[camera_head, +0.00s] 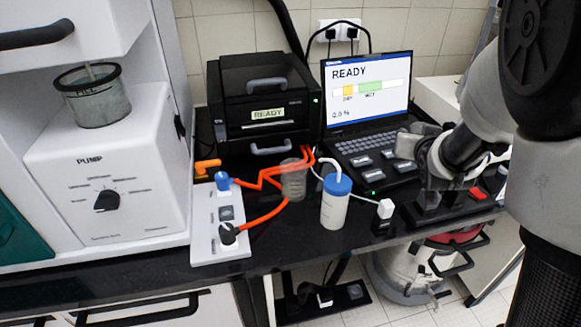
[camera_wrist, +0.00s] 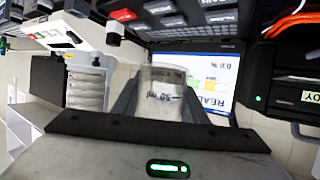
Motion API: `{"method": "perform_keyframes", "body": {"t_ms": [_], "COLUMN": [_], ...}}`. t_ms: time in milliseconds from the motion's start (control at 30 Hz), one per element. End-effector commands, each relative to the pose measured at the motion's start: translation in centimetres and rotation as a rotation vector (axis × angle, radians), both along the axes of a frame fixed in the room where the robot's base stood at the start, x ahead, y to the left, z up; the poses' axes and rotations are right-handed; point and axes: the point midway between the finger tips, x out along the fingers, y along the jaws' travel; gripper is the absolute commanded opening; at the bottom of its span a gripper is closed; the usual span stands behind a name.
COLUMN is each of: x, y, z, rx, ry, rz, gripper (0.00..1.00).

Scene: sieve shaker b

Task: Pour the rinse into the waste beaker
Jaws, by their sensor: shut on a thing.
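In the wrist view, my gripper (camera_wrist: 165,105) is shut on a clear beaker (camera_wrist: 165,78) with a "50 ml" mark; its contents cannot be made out. In the head view, my gripper (camera_head: 432,170) is at the right, in front of the laptop's right side. The held beaker is not clearly visible there, so its tilt is hard to tell. Another clear beaker (camera_head: 293,180) stands on the black bench, left of the white bottle with a blue cap (camera_head: 336,203). My gripper is well to the right of that beaker. No label on it can be read.
The laptop (camera_head: 366,90) stands open behind, beside a black device (camera_head: 262,100). Orange tubes (camera_head: 265,215) run from a white valve panel (camera_head: 218,225) past the standing beaker. A white pump unit (camera_head: 110,180) with a mesh sieve (camera_head: 95,100) fills the left. The bench's front edge is close.

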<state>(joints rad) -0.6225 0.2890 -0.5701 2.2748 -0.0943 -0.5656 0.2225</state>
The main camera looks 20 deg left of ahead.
Motion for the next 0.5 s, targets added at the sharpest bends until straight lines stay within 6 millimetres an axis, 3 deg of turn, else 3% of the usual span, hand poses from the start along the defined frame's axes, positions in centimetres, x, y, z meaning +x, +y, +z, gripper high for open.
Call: {"method": "perform_keyframes", "body": {"t_ms": [267,500], "x": [0.1,-1.5], "y": [10.3,19.3], "z": [-0.2,-0.5], "rx": [0.000,0.001], "ry": [-0.002,-0.002], "rz": [0.124,0.233], "gripper": [0.17,0.17]}}
